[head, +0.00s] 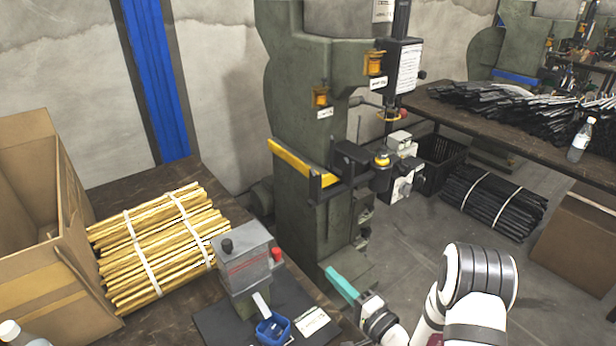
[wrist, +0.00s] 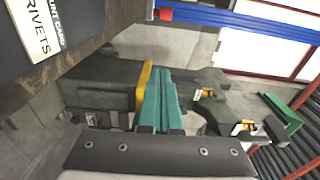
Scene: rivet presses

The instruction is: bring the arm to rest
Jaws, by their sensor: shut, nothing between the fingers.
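My gripper (head: 338,282) shows in the head view at the lower middle, in front of the green press column and to the right of the grey control box. Its teal fingers are together with nothing between them. In the wrist view the two teal fingers (wrist: 160,102) lie side by side, pointing up in the picture. My white and grey arm reaches in from the lower right of the head view. The green rivet press (head: 305,190) stands behind the gripper; its body also shows in the wrist view (wrist: 100,86). I cannot tell how close the fingertips are to it.
A grey control box (head: 245,262) and blue tray (head: 273,329) are on the near bench. Left are a yellow rod bundle (head: 155,245) and a cardboard box (head: 60,300). A black rod bundle (head: 493,202) and crate (head: 436,165) are at right. A card (wrist: 40,28) shows in the wrist view.

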